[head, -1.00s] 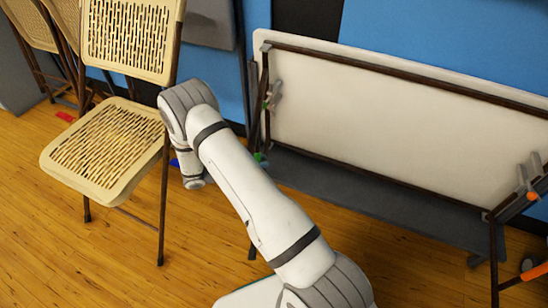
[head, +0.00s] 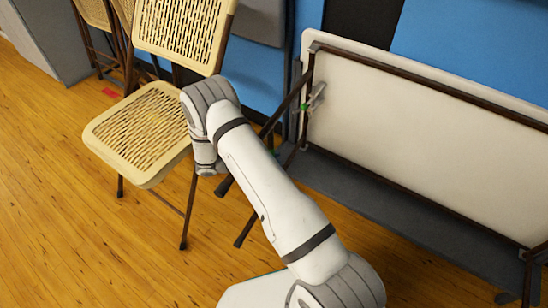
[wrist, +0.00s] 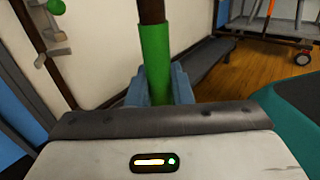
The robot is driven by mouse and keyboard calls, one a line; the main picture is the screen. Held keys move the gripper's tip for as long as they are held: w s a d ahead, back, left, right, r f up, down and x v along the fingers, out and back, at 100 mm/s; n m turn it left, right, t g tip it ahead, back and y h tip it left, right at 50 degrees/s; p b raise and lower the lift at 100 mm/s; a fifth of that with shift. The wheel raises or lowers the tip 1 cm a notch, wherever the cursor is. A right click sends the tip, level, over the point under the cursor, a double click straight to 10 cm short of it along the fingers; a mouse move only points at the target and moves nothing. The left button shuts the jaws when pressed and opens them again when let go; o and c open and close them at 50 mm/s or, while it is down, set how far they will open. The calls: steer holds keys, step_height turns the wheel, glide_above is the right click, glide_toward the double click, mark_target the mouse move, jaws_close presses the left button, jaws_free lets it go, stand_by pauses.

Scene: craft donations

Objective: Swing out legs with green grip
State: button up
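A folding table (head: 400,135) stands on its side against the blue wall, its pale underside facing me. Its dark left-end legs (head: 258,190) angle outward from the frame, feet above the wooden floor. The green grip (wrist: 155,50) is a sleeve on a dark leg tube, upright in the wrist view. My gripper (wrist: 158,88) has its blue fingers on both sides of the sleeve's lower part and looks shut on it. In the head view my arm hides the gripper and the grip. A green knob (head: 304,107) sits on a grey bracket near the table's left end.
A tan folding chair (head: 140,130) stands open just left of my arm, close to the legs. More folded chairs (head: 97,15) lean behind it. A grey ledge (head: 400,205) runs below the table. Floor at the front left is clear.

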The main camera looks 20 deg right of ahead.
steer(key=o, duration=0.4)
steer(key=w+a+p, duration=0.1)
steer(key=a, duration=0.6)
steer(key=shift+w+a+p, duration=0.3)
steer(key=shift+a+p, duration=0.05)
steer(key=shift+a, duration=0.05)
